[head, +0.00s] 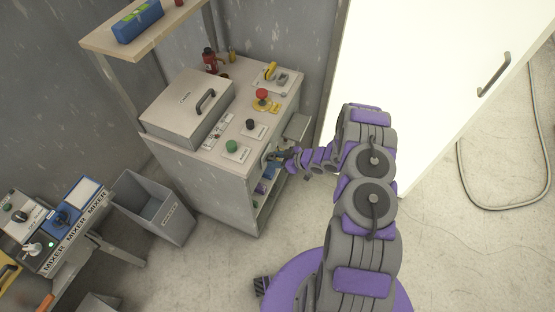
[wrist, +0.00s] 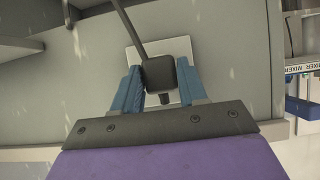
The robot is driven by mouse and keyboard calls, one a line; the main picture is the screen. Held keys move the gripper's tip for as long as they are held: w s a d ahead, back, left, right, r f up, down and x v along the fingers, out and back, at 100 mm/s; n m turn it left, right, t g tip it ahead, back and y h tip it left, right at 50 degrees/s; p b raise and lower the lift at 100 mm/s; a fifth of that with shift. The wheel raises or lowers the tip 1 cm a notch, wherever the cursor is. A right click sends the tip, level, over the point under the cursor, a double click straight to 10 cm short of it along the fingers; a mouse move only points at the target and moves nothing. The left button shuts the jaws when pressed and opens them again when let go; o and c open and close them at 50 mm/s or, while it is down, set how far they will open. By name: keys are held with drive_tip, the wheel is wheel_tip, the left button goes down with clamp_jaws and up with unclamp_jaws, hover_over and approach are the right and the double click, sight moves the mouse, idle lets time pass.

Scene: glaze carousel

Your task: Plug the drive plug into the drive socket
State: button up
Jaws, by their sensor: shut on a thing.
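The drive plug (wrist: 161,73) is a dark block with a cable (wrist: 128,22) running up from it in the wrist view. My gripper (wrist: 158,80) is shut on it, with one blue finger on each side. A pale square plate (wrist: 132,53) lies right behind the plug on the grey cabinet face. It may be the drive socket's plate; its middle is hidden by the plug. I cannot tell whether the plug touches it. In the head view my gripper (head: 277,156) is at the cabinet's right side, and the plug is too small to make out.
The cabinet (head: 205,185) carries a lidded box (head: 185,108), a green button (head: 232,146), a black knob (head: 251,125) and a red stop button (head: 262,93). Its open shelves are beside my gripper. A grey bin (head: 150,210) and a mixer bench (head: 60,235) stand left. Floor at right is clear except a hose (head: 462,170).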

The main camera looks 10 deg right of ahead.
drive_tip(key=shift+w+a, duration=0.1)
drive_tip(key=shift+a, duration=0.05)
drive_tip(key=o, duration=1.1)
drive_tip(key=p+v, duration=0.3)
drive_tip(key=v, duration=1.4)
